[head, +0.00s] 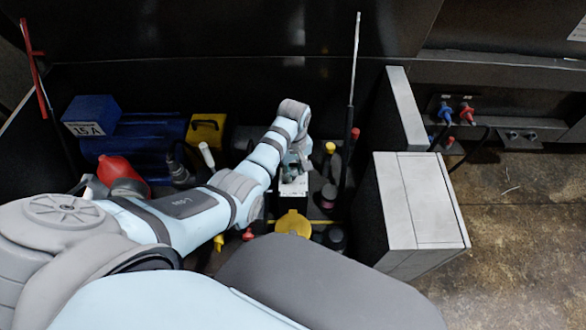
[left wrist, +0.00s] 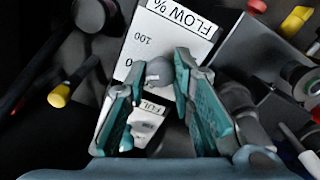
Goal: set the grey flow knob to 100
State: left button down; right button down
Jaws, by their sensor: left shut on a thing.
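The grey flow knob (left wrist: 159,71) sits at the edge of a white plate (left wrist: 165,28) printed "FLOW %" and "100", upside down in the left wrist view. My left gripper (left wrist: 160,78) has its teal fingers on either side of the knob and is shut on it. In the head view my left gripper (head: 292,168) reaches down over the white plate (head: 294,187), and the knob is hidden there. The knob's pointer cannot be made out. My right gripper is not in view.
A second white label (left wrist: 146,122) shows between the fingers. A yellow round cap (head: 293,223), a tall upright rod (head: 352,90) and a red-topped post (head: 355,134) stand close by. A grey cabinet (head: 425,200) is at the right. A blue motor (head: 135,150) lies at the left.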

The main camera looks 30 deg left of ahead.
pick_arm(q)
jog(key=shift+r+m+p, duration=0.15)
jog(key=shift+m+p, duration=1)
jog(key=shift+m, duration=0.05)
jog(key=m+p, duration=0.1)
jog(key=m, duration=0.1)
jog(key=shift+m, duration=0.3)
jog(key=m+p, duration=0.1)
jog(key=m, duration=0.2)
jog(key=shift+m+p, duration=0.3)
jog(key=shift+m, duration=0.1)
jog(key=shift+m+p, duration=0.3)
jog(key=shift+m, duration=1.5)
jog(key=c, duration=1.4)
grip_release()
jog(key=shift+o, duration=0.2)
